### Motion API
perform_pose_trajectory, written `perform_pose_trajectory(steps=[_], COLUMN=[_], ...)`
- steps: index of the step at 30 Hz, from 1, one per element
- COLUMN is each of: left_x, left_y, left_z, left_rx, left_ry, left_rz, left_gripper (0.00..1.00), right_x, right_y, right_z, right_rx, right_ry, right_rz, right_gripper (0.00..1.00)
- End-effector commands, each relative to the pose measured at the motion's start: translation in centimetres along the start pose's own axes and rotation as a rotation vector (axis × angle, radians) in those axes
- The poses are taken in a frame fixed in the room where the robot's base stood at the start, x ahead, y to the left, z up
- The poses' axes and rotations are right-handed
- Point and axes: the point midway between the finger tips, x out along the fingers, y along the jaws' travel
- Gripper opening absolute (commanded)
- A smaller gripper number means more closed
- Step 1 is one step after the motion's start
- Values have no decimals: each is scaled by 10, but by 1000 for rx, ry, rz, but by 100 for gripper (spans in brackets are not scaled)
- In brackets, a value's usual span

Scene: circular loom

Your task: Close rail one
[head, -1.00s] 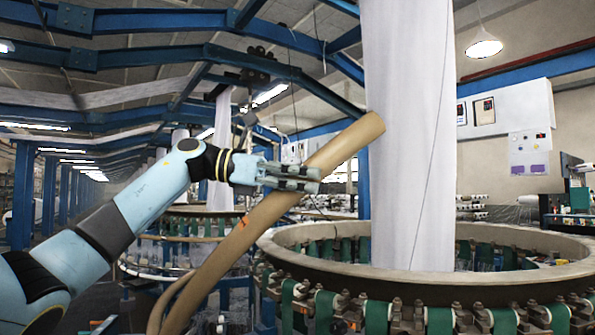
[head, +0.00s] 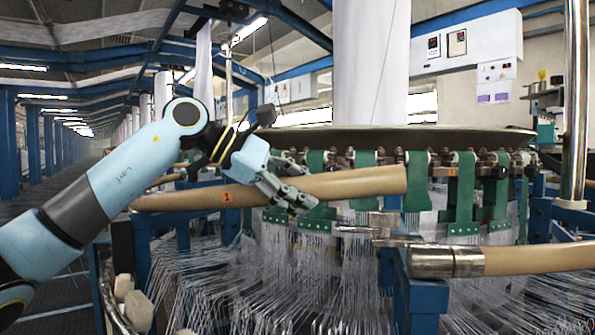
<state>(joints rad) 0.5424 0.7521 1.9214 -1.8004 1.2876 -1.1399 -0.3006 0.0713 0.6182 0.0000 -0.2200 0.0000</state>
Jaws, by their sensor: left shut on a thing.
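Rail one is a tan tube (head: 350,183) with an orange tag marked 1 (head: 228,196). It lies nearly level in front of the loom ring, its free end toward the right and slightly higher. My left gripper (head: 303,188) is shut on the rail around its middle; the fingers hide part of it. A fixed tan rail with a metal sleeve (head: 446,262) sits lower right, on a blue post (head: 424,300). The free end of rail one is apart from this sleeve, above and left of it. My right gripper is not in view.
The loom ring (head: 430,140) with green straps (head: 418,180) stands just behind the rail. Many white threads (head: 270,280) hang below it. A metal bracket (head: 380,228) juts out left of the sleeve. A vertical steel pole (head: 575,100) stands at right. Open floor lies at left.

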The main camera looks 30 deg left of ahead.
Motion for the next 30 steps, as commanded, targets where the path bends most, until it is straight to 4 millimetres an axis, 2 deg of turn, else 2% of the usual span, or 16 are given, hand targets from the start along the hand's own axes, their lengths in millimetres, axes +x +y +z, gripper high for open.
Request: perform_pose_trajectory(steps=[1, 3, 5, 16, 19, 21, 24, 30], left_x=[12, 19, 24, 49, 53, 55, 57, 60], left_y=[-13, -22, -29, -59, -64, -66, -69, -73], left_z=[-11, -19, -25, -53, -59, -62, -65, -69], left_rx=[10, 29, 44, 114, 126, 134, 142, 148], left_ry=[9, 24, 36, 88, 98, 103, 109, 116], left_rz=[-2, 0, 1, 7, 8, 9, 10, 7], left_gripper=[0, 0, 0, 0, 0, 0, 0, 0], right_x=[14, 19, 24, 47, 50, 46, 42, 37], right_y=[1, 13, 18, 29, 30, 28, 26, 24], right_z=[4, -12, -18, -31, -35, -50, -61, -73], right_rx=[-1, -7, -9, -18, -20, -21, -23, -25], right_ry=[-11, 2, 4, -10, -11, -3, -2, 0], right_rz=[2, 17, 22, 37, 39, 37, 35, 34], right_gripper=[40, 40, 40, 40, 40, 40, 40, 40])
